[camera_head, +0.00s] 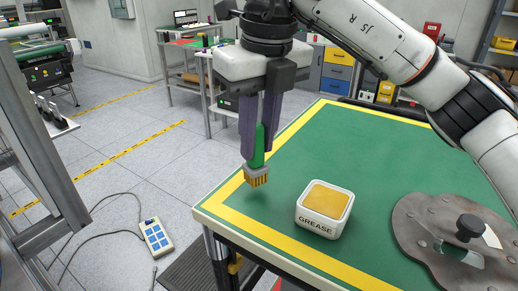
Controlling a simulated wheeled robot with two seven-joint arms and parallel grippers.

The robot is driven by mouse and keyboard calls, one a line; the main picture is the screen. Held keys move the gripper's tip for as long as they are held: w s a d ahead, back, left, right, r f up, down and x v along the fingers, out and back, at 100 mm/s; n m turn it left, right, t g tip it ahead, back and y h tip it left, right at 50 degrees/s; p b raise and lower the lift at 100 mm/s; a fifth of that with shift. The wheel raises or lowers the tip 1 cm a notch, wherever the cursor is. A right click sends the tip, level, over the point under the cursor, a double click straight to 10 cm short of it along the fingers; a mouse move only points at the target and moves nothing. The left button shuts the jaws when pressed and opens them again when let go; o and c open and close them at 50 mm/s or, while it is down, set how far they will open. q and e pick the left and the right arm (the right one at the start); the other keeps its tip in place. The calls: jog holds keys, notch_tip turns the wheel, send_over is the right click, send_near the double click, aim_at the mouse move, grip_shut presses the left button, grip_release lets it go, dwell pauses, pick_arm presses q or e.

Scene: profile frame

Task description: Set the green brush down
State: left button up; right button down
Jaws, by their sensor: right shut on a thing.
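The green brush (258,151) has a green handle and a grey head with yellow-brown bristles pointing down. My right gripper (260,142) is shut on its handle and holds it upright. The bristles hang above the near-left corner area of the green table (347,135), with a faint shadow below and to the right. My left gripper is not in view.
A white grease box (325,209) with a yellow top stands on the table to the right of the brush. A grey metal plate (440,232) with a black knob lies further right. The green surface behind the box is clear.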

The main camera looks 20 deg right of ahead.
jog(key=shift+w+f, duration=0.1)
jog(key=shift+f, duration=1.05)
jog(key=c, duration=1.6)
grip_release()
jog(key=shift+o, duration=0.2)
notch_tip(320, 180, up, 12)
jog(key=s+p, duration=0.1)
jog(key=shift+s+d+p, duration=0.25)
jog(key=shift+s+p, duration=0.1)
jog(key=shift+p, duration=0.05)
jog(key=shift+r, duration=0.1)
